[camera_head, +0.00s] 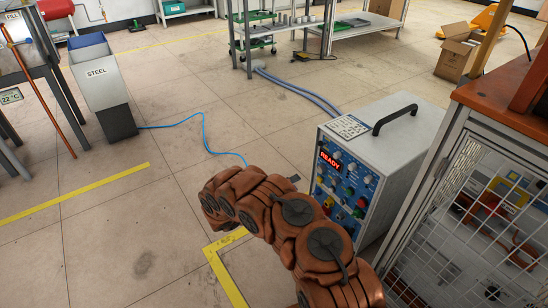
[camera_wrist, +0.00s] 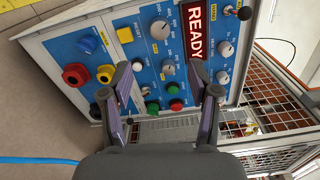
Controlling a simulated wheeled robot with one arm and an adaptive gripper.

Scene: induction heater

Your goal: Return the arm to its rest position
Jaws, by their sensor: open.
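My arm, in brown jointed links, reaches across the lower middle of the head view, in front of the induction heater (camera_head: 385,160). The heater is a grey box with a black top handle and a blue control panel lit READY. My gripper (camera_wrist: 163,105) shows in the wrist view with its two purple-grey fingers spread apart and nothing between them. The panel (camera_wrist: 180,60) lies beyond the fingers, with knobs, a green button and a red button. The fingers overlap the panel in the picture; I cannot tell the exact gap. The gripper is not clearly visible in the head view.
A wire-mesh cage (camera_head: 470,220) with an orange top stands close on the right. A bin marked STEEL (camera_head: 100,85) stands at the left. A blue cable (camera_head: 205,130) crosses the floor. Open floor lies left of my arm, with yellow lines.

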